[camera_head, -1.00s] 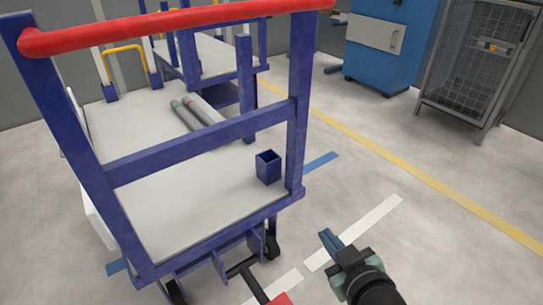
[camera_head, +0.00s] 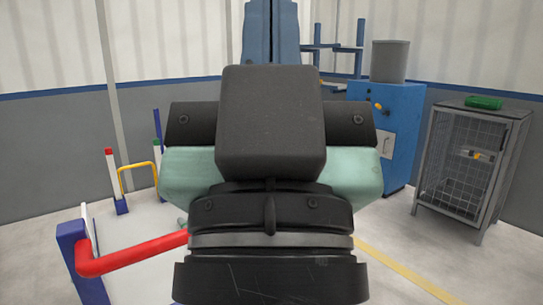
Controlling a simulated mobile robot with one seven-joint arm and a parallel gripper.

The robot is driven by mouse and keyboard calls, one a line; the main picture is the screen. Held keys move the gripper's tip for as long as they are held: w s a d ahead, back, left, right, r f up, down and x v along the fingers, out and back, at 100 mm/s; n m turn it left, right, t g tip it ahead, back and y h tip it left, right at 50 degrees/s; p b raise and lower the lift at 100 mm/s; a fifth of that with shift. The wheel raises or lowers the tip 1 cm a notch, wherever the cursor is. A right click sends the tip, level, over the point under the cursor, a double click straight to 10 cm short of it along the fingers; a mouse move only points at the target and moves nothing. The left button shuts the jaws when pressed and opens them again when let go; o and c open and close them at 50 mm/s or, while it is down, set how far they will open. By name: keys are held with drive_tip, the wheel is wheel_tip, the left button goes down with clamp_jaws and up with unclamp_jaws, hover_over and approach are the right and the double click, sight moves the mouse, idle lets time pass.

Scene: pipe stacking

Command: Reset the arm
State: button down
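My gripper (camera_head: 271,25) fills the middle of the view, raised close in front of the camera. Its dark body faces me and its two blue fingers point upward past the top edge. The fingertips are cut off at the top. The pipes are almost wholly hidden behind my gripper.
A blue cart's red handle (camera_head: 130,255) shows at lower left, with most of the cart hidden. A yellow hoop (camera_head: 139,165) stands behind it. A blue cabinet (camera_head: 405,120) carries a grey bin (camera_head: 389,61). A wire cage (camera_head: 465,160) stands at right.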

wheel_tip(320, 180, up, 32)
drive_tip(key=p, duration=2.9)
